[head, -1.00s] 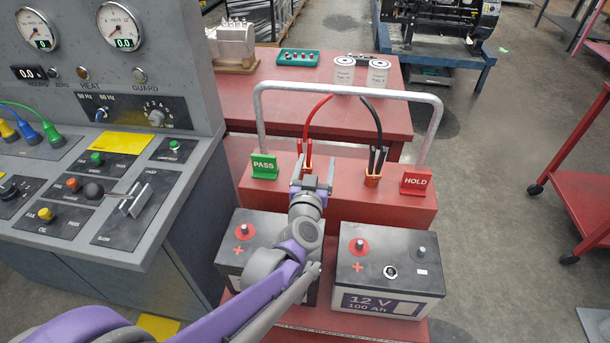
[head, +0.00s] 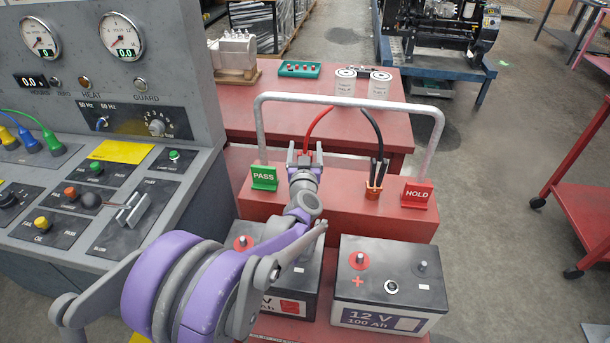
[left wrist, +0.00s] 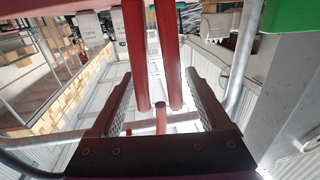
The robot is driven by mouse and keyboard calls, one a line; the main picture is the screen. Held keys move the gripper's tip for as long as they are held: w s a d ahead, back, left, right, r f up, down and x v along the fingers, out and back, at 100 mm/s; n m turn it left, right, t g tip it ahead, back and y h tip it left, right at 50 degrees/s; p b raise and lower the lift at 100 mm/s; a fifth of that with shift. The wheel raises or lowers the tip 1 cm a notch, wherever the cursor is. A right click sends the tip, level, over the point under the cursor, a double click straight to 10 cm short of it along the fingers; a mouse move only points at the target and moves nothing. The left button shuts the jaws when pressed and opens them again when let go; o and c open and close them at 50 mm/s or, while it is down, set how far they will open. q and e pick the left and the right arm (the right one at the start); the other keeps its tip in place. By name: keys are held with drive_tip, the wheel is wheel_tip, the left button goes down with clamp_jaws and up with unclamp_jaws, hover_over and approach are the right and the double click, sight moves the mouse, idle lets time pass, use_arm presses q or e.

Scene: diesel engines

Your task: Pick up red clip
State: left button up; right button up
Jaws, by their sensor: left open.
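The red clip (head: 304,160) is upright on the red cart's rear box, mostly hidden behind my left gripper (head: 305,147) in the head view. Its red cable (head: 318,122) arcs up to the metal rail. In the left wrist view, the two long red handles of the red clip (left wrist: 136,60) reach down between the fingers of my left gripper (left wrist: 158,78). The fingers are open, one on each side of the handles, with gaps visible. My right gripper is not in view.
A black clip (head: 376,175) stands in a copper-coloured holder to the right. A green PASS sign (head: 264,176) and red HOLD sign (head: 417,192) flank the clips. A metal rail (head: 350,98) arches above. Two batteries (head: 390,280) sit in front; the control console (head: 100,200) is left.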

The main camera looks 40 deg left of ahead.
use_arm(q)
drive_tip(key=shift+w+a, duration=0.15)
drive_tip(key=shift+w, duration=0.1)
clamp_jaws()
idle(1.3)
